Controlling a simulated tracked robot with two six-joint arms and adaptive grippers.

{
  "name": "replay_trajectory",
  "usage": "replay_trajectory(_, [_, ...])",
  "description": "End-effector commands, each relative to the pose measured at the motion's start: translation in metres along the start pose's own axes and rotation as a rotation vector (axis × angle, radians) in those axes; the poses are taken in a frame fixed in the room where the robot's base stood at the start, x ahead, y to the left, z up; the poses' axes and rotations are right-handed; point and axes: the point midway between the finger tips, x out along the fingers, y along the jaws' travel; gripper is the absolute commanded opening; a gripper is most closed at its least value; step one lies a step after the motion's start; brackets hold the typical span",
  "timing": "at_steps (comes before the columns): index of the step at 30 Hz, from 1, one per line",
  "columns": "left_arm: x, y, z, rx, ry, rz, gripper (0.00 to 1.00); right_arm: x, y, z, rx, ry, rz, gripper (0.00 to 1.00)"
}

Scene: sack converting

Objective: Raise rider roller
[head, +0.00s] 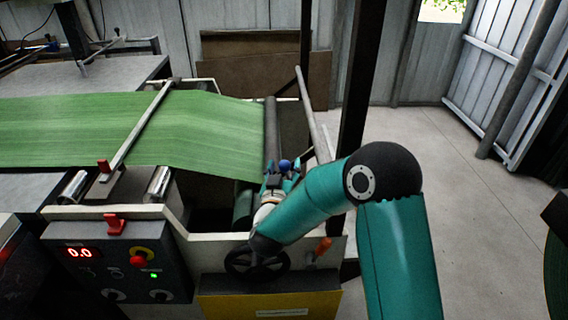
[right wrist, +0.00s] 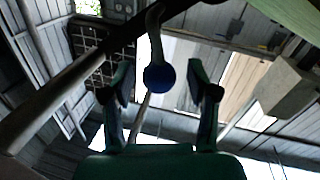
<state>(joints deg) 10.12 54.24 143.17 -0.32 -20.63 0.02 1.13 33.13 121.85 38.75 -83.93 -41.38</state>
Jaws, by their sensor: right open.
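A blue ball knob (head: 285,165) shows beside the green web (head: 215,125), near a dark roller (head: 271,125); I cannot tell for sure whether this is the rider roller. My right gripper (head: 280,174) is open at the knob, its fingers pointing away from the head camera. In the right wrist view the knob (right wrist: 159,79) sits on the end of a bent grey rod (right wrist: 154,35). It appears between the two spread fingers of the right gripper (right wrist: 160,88), with gaps on both sides. My left gripper is not in view.
A control panel (head: 118,268) with a red display and red button stands at front left. A black handwheel (head: 255,262) and an orange-handled lever (head: 322,247) are near my right forearm. A slanted pale bar (head: 312,112) rises beyond the roller. Open floor (head: 455,190) lies right.

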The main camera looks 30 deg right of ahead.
Motion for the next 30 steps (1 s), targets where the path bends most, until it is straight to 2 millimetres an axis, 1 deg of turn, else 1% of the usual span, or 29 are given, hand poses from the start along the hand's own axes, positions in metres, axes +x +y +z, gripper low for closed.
replay_trajectory(4, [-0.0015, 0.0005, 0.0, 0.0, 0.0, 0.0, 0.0, 0.0069, 0.0002, -0.0001, -0.001, 0.001, 0.0, 0.59])
replay_trajectory(11, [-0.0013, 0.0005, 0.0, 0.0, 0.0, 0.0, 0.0, 0.0072, -0.0003, 0.0003, -0.001, 0.001, -0.001, 0.59])
replay_trajectory(12, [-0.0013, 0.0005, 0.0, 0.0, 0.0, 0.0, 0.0, 0.0072, -0.0004, 0.0002, -0.001, 0.001, -0.001, 0.57])
replay_trajectory(14, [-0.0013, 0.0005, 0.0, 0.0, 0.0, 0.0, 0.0, 0.0071, -0.0004, 0.0002, -0.001, 0.001, -0.001, 0.47])
replay_trajectory(15, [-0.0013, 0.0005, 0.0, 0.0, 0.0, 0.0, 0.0, 0.007, -0.0004, 0.0002, -0.001, 0.001, -0.001, 0.41])
replay_trajectory(22, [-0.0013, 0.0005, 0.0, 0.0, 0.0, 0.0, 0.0, 0.0068, -0.0007, 0.0001, -0.001, 0.001, -0.001, 0.02])
replay_trajectory(23, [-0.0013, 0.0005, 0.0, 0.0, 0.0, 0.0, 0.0, 0.0068, -0.0007, 0.0001, -0.001, 0.001, -0.002, 0.0])
replay_trajectory(30, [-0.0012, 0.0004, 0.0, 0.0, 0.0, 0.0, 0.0, 0.0067, -0.001, -0.0001, 0.0, 0.001, -0.002, 0.0])
